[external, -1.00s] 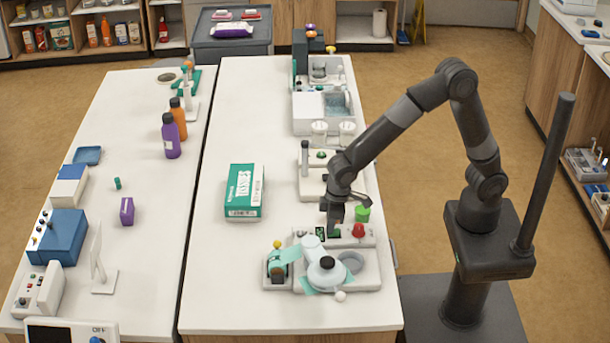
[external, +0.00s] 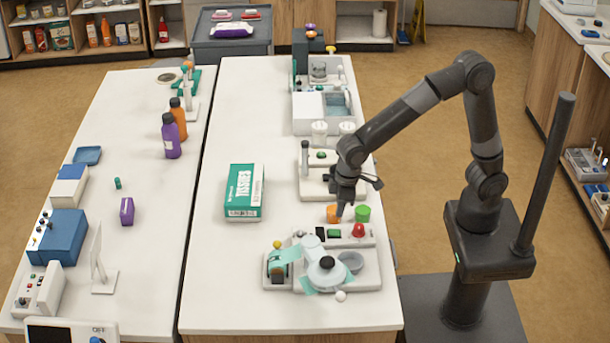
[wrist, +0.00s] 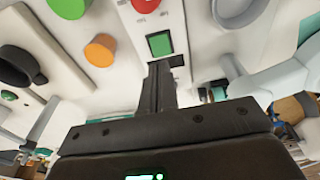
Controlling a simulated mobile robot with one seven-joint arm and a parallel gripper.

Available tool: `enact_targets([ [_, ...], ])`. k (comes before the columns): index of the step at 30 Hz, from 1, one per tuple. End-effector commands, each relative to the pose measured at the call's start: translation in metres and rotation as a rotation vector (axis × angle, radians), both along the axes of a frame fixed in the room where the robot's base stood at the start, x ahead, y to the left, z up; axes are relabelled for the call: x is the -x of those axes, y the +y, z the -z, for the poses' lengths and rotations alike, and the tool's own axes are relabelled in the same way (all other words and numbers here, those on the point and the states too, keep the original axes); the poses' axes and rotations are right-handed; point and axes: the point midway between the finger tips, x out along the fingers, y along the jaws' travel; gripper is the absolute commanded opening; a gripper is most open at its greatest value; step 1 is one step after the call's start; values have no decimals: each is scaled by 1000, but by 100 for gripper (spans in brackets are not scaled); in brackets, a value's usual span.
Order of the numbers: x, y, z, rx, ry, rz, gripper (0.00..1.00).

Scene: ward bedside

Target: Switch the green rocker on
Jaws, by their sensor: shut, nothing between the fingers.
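The green rocker (external: 334,233) sits on the top panel of a pale bench device (external: 370,273), between a dark rectangle and a red knob (external: 358,230). In the wrist view the rocker (wrist: 160,44) is a green rectangle in a dark frame, just beyond my fingertips. Which way it is tilted I cannot tell. My gripper (external: 341,212) is shut and empty, pointing down above the bench, a little behind the rocker and apart from it. The closed fingers also show in the wrist view (wrist: 161,70).
An orange cylinder (external: 332,214) and a green cylinder (external: 363,213) stand close by my fingers, behind the panel. A white device (external: 314,185) stands further back. A tissue box (external: 243,192) stands to the left, with bare bench around it.

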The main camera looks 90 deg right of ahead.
Motion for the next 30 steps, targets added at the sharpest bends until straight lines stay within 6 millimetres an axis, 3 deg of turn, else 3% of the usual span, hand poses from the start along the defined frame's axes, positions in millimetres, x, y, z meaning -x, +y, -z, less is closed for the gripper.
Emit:
enact_targets([
  [6,9,0,-47,-1,-3,0,0],
  [12,13,0,-69,-1,-1,-1,0],
  [25,14,0,-74,0,-1,-1,0],
  [30,6,3,-76,-1,-47,-2,0],
])
